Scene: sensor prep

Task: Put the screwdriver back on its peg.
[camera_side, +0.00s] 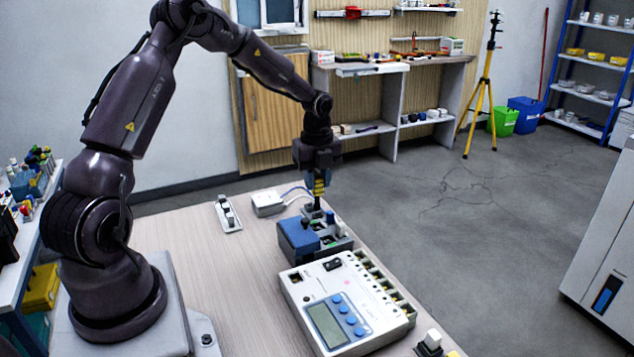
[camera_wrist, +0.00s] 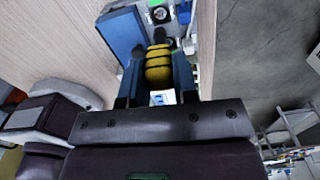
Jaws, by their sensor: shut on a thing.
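My gripper (camera_side: 318,178) points down over the far edge of the table and is shut on the screwdriver (camera_side: 319,189), which has a yellow and black striped handle. In the wrist view the handle (camera_wrist: 158,66) sits between the two blue-grey fingers of my gripper (camera_wrist: 157,77). In the side view its dark lower part hangs upright just above or at the back of a blue and grey block holder (camera_side: 297,237). I cannot tell whether it touches the holder. The holder also shows in the wrist view (camera_wrist: 120,32). I cannot make out which part is the peg.
A white instrument box (camera_side: 325,310) with a screen and blue buttons stands in front of the holder. A small white box (camera_side: 267,204) with a cable and a switch strip (camera_side: 228,213) lie to the left. The table (camera_side: 215,285) is clear left of the instrument.

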